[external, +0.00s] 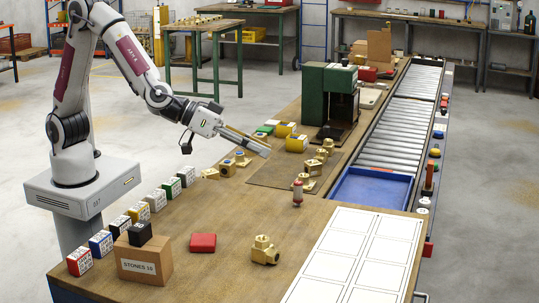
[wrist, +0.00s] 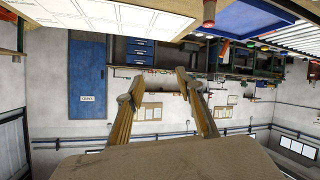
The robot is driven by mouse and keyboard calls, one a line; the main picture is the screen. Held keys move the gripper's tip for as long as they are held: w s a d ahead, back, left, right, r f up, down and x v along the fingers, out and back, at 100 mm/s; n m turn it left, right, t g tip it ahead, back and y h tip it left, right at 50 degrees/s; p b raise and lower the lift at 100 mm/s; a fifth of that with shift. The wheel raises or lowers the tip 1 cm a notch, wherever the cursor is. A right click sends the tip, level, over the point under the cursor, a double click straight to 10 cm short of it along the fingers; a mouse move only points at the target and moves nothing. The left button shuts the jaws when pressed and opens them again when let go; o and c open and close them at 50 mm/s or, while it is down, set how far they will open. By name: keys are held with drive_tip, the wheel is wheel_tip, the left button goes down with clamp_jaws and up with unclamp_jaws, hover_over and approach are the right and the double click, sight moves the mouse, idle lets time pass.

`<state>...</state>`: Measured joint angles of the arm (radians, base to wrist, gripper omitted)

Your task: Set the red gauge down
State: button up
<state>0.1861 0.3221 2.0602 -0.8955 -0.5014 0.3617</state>
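My gripper (external: 266,150) is in the air above the bench, up and left of the gauge, pointing right and slightly down. In the wrist view my gripper (wrist: 158,88) has its two fingers apart. I see no gauge between them, only a pale shape that seems to be background.
Brass fittings (external: 264,250) stand on the bench, several on a brown mat (external: 268,175). A blue tray (external: 370,188) and roller conveyor (external: 400,130) lie right. A white grid sheet (external: 345,255), red box (external: 203,243) and cardboard box (external: 143,262) are nearer. Bench around the gauge is fairly clear.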

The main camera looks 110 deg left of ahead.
drive_tip(key=w+a+f+n+y, duration=0.1)
drive_tip(key=w+a+f+y, duration=0.15)
drive_tip(key=f, duration=0.35)
drive_tip(key=n+g+y, duration=0.2)
drive_tip(key=y, duration=0.2)
approach(298, 194)
drive_tip(key=shift+w+a+r, duration=0.4)
drive_tip(key=shift+a+r, duration=0.05)
drive_tip(key=shift+a, duration=0.15)
drive_tip(key=shift+w+a+r, duration=0.35)
drive_tip(key=shift+a+r, duration=0.1)
drive_tip(key=shift+a, duration=0.15)
drive_tip(key=shift+s+a+f+y, duration=0.2)
drive_tip(key=shift+a+f+y, duration=0.05)
drive_tip(key=shift+f+y, duration=0.1)
drive_tip(key=shift+a, duration=0.1)
drive_tip(key=shift+x, duration=1.25)
drive_tip(key=shift+f, duration=0.1)
drive_tip(key=shift+w, duration=0.1)
